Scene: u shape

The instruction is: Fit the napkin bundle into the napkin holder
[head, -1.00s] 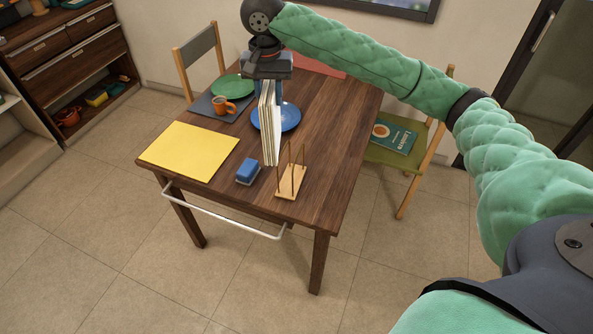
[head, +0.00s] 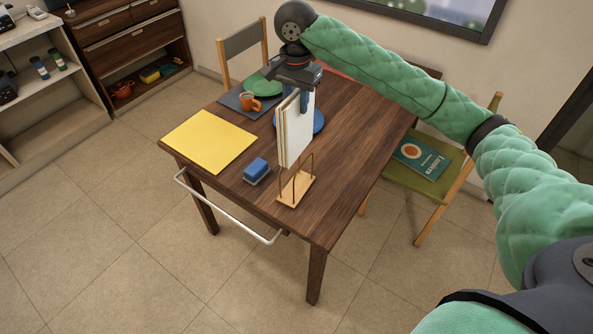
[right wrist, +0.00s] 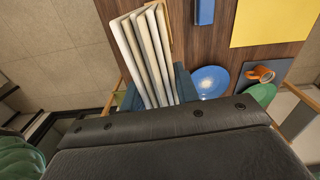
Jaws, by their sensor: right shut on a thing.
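The napkin bundle (head: 294,135), a stack of several cream and white sheets, hangs upright from my right gripper (head: 303,98), which is shut on its upper part. In the right wrist view the sheets (right wrist: 145,50) fan slightly apart between the blue fingers. The napkin holder (head: 297,190), a light wooden base with thin brown uprights, stands near the table's front edge. The bundle's lower edge appears close to the tops of the uprights, above the base; I cannot tell whether they touch. My left gripper is out of view.
A blue sponge-like block (head: 257,169) lies left of the holder, by a yellow mat (head: 210,140). A blue plate (head: 318,121), orange mug (head: 250,102) and green plate (head: 263,84) are behind. A white rail (head: 225,210) runs along the table's front. The table's right side is clear.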

